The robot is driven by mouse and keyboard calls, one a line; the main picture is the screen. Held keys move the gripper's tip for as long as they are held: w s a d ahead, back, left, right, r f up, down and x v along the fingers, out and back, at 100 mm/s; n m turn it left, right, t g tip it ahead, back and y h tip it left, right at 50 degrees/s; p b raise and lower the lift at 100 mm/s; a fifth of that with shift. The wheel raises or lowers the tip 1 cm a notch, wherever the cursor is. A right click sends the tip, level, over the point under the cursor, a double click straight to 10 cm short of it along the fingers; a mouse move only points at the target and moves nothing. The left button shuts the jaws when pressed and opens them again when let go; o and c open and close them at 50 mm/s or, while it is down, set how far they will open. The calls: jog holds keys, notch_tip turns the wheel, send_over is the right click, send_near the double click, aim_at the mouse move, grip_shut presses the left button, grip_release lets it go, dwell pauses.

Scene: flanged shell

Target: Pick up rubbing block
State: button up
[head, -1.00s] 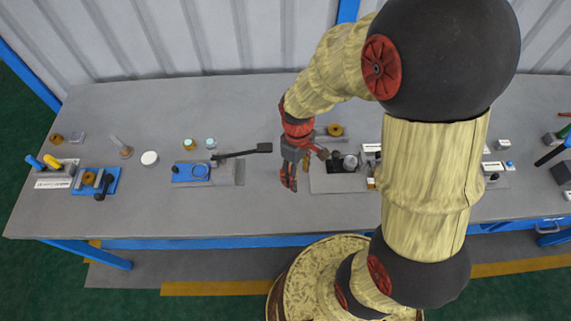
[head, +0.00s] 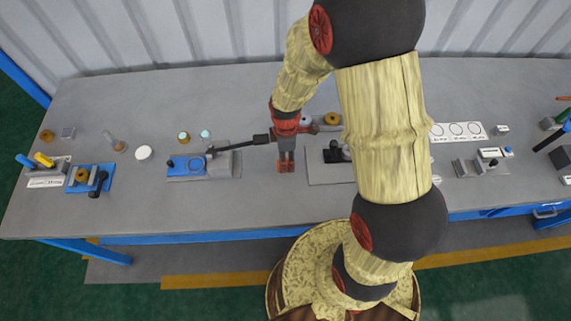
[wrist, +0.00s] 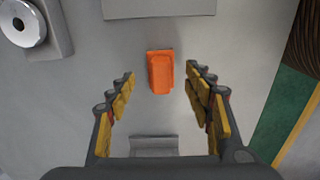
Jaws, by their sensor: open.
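An orange block (wrist: 160,72), the likeliest rubbing block, lies on the grey table in the middle of the wrist view. My gripper (wrist: 160,80) is open, with its fingers spread to the left and right of the block in that view. No contact shows, and I cannot tell the height gap. In the head view my gripper (head: 286,165) points down over the table, between the blue fixture and the dark clamp plate. The orange block cannot be made out there; the gripper may hide it.
The blue fixture (head: 186,166) with a black lever stands left of my gripper; a plate with a dark clamp (head: 333,156) lies right. A metal disc (wrist: 22,24) on a grey block is at the wrist view's upper left. The table's front area is clear.

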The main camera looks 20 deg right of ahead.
notch_tip(320, 180, down, 4)
jog(key=shift+r, duration=0.25)
jog(key=shift+c, duration=1.2)
grip_shut()
jog(key=shift+r, duration=0.1)
